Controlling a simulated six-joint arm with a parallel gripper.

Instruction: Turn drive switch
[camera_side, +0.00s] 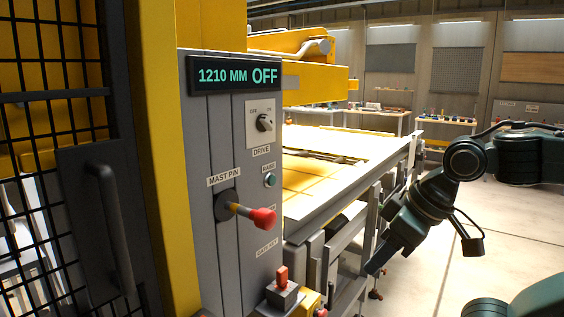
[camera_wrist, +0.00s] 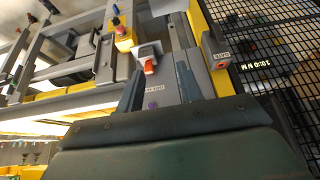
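The drive switch (camera_side: 264,122) is a dark rotary knob on a light plate, on the grey control panel (camera_side: 226,130) above a DRIVE label. The display (camera_side: 236,76) above it reads 1210 MM OFF. My gripper (camera_side: 377,266) is to the right of the panel and well below the switch, touching nothing visible. In the wrist view its two dark fingers (camera_wrist: 160,74) stand apart with nothing held between them. The drive switch does not show in the wrist view.
A red-tipped mast pin lever (camera_side: 258,216) sticks out of the panel below the switch. A red key switch (camera_side: 281,276) sits lower down and shows in the wrist view (camera_wrist: 149,65). A lit table (camera_side: 330,185) stands behind. A mesh gate (camera_side: 50,80) is at left.

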